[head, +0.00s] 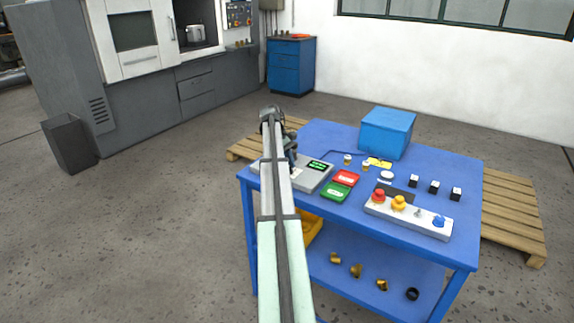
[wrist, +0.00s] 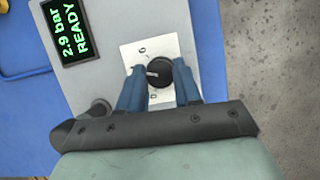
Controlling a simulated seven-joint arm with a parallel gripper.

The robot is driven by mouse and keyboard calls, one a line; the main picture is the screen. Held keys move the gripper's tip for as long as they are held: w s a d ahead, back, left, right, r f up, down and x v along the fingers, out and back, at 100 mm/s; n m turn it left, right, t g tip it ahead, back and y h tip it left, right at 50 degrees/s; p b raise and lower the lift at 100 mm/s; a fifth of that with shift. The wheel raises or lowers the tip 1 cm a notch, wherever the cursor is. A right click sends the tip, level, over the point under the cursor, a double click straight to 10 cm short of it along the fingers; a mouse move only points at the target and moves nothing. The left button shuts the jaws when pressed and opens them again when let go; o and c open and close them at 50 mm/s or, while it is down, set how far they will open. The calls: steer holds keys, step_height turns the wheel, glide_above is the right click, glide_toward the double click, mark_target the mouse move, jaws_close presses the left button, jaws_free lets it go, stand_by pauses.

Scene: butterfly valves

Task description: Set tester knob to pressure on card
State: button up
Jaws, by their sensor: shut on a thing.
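The tester (head: 308,178) is a grey box at the left end of the blue table. Its screen (wrist: 74,30) reads "2.9 bar READY" in green in the wrist view. A round black knob (wrist: 157,73) with a pale pointer mark sits on the tester's white dial plate (wrist: 138,52); most of the dial's markings are covered. My gripper (wrist: 158,70) has its blue fingers on either side of the knob, shut on it. In the head view my arm hides the knob.
Red (head: 346,178) and green (head: 336,192) trays lie beside the tester. A blue box (head: 386,133) stands at the back. A white panel with coloured buttons (head: 408,214) lies at the front right. Several small black-and-white blocks and brass fittings are also on the table.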

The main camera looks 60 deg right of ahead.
steer(key=shift+d+m+y, duration=0.1)
steer(key=shift+m+y, duration=0.5)
steer(key=shift+m, duration=0.9)
steer(key=o, duration=1)
steer(key=shift+o, duration=0.2)
